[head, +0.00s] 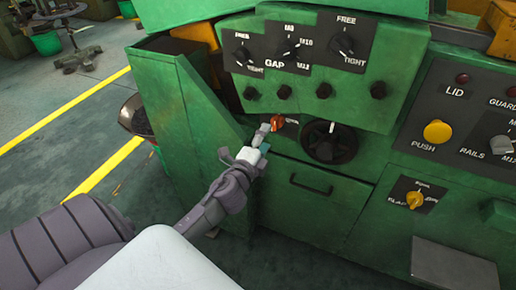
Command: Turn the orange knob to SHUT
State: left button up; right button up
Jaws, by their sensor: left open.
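The orange knob (277,123) is a small knob on the front of the green machine, below a row of small black knobs and left of a large black dial. My left gripper (264,131) is at the knob's left side, with its fingertips close to it. The gripper is open. I cannot tell whether a finger touches the knob. Any label around the knob is too small to read or hidden behind the gripper. My right gripper is not in view.
The large black dial (329,142) sits close on the right of the knob. Black knobs (323,90) line the panel above. A drawer handle (310,184) juts out below. A yellow push button (437,131) and a yellow knob (414,199) are on the right. Open floor lies left.

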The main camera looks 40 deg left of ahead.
pick_arm(q)
jog(key=shift+v, duration=2.65)
jog(key=shift+w, duration=0.1)
